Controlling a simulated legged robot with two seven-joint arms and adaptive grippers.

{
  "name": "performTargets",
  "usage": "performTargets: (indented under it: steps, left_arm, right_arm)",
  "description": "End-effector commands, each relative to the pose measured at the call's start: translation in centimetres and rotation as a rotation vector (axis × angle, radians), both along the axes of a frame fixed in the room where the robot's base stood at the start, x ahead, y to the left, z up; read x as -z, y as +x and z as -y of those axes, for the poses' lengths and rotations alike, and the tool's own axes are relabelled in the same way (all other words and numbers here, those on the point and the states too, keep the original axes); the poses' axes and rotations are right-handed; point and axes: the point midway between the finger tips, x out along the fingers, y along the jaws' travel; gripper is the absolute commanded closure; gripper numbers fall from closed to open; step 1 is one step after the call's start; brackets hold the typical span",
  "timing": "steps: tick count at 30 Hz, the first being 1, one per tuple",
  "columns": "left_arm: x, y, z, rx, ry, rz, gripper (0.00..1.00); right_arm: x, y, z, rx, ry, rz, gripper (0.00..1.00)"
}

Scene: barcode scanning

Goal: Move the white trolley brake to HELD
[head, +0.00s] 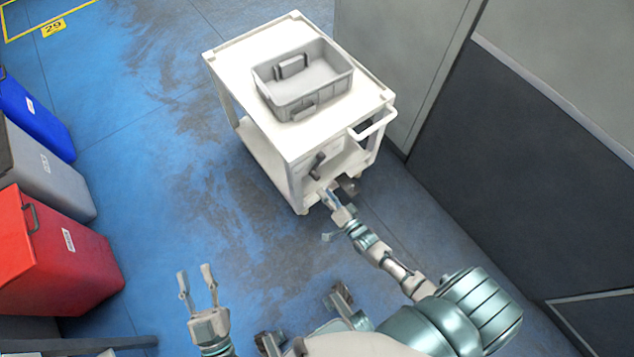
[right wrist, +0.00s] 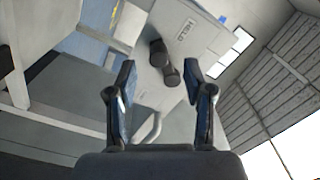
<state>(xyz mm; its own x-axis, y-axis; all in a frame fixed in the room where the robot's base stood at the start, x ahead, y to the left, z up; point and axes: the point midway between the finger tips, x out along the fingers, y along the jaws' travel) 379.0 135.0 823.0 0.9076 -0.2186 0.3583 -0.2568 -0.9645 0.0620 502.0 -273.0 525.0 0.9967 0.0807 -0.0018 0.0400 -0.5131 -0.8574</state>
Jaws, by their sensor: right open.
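The white trolley (head: 240,62) stands on the blue floor in the upper middle of the head view. A dark brake lever (head: 317,165) sticks out from its near end, below the top shelf. In the right wrist view the lever (right wrist: 165,62) shows as dark rounded knobs on a pale panel, beside a HELD label (right wrist: 185,30). My right gripper (right wrist: 160,92) is open, with the lever's end seen between its fingers and no clear contact. In the head view my right gripper (head: 328,194) is just below the lever. My left gripper (head: 196,282) is open and empty, low in the picture.
A grey crate (head: 281,103) sits on the trolley top. A white handle (head: 372,125) juts from the trolley's near right side. Blue (head: 30,115), grey (head: 55,178) and red (head: 85,265) bins stand at the left. A dark wall panel (head: 500,170) bounds the right.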

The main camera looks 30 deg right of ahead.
Motion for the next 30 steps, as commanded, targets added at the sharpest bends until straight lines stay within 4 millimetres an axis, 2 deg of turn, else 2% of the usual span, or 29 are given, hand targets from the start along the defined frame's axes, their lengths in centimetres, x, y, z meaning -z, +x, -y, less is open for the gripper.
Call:
performTargets:
  steps: [3, 9, 27, 30]
  left_arm:
    - [0.0, 0.0, 0.0, 0.000, 0.000, -0.001, 0.60]
    - [0.1, 0.0, 0.0, 0.000, 0.000, -0.001, 0.60]
    - [0.1, 0.1, 0.0, 0.000, 0.001, -0.003, 0.60]
    - [0.0, 0.1, 0.0, 0.000, 0.000, 0.000, 0.60]
  right_arm:
    - [0.1, -2.4, 0.1, -0.001, 0.000, -0.002, 0.48]
    - [0.0, -4.3, 0.2, -0.002, 0.001, -0.001, 0.48]
    - [0.0, -4.5, 0.2, -0.001, 0.000, 0.000, 0.48]
    - [-0.9, -4.6, -0.8, -0.015, -0.027, 0.016, 0.48]
